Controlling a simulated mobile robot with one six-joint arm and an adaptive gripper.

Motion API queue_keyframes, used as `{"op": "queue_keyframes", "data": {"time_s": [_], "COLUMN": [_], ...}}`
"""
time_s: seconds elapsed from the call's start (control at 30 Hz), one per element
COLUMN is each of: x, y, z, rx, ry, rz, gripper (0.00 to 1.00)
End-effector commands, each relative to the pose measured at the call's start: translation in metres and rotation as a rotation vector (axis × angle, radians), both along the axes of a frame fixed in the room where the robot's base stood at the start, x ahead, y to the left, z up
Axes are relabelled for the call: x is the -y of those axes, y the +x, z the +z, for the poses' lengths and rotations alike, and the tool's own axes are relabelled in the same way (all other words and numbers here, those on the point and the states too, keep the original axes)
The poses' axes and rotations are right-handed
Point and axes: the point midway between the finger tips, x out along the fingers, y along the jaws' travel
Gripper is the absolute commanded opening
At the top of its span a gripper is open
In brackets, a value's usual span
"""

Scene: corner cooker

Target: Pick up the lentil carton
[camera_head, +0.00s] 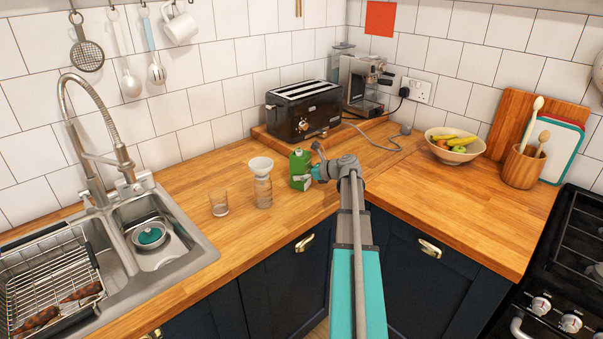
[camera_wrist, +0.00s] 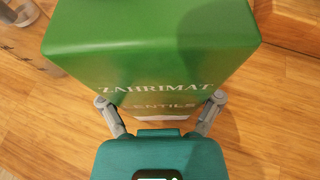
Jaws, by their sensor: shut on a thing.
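The lentil carton (camera_head: 300,170) is a green box standing upright on the wooden worktop, left of the corner. In the wrist view the carton (camera_wrist: 155,55) fills the upper middle, with white lettering that ends in "LENTILS" on its face. My gripper (camera_wrist: 160,108) has one finger at each side of the carton's lower visible part and is shut on it. In the head view my gripper (camera_head: 318,168) is at the carton's right side. The fingertips are partly hidden there. I cannot tell whether the carton's base touches the worktop.
A glass jar with a white funnel (camera_head: 262,180) stands just left of the carton, with an empty glass (camera_head: 219,202) beyond it. A black toaster (camera_head: 303,108) is behind. A fruit bowl (camera_head: 454,146) stands to the right. The worktop's right front is clear.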

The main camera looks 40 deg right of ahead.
Motion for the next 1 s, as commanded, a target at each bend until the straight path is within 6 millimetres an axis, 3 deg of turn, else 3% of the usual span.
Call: {"op": "queue_keyframes", "data": {"time_s": [0.27, 0.57, 1.0], "x": [0.0, 0.0, -0.026], "y": [0.0, 0.0, -0.036], "z": [0.009, 0.035, 0.087], "rx": [0.0, -0.001, -0.001], "ry": [0.0, 0.001, 0.002], "rz": [0.001, 0.001, -0.001], "gripper": [0.23, 0.23, 0.23]}}
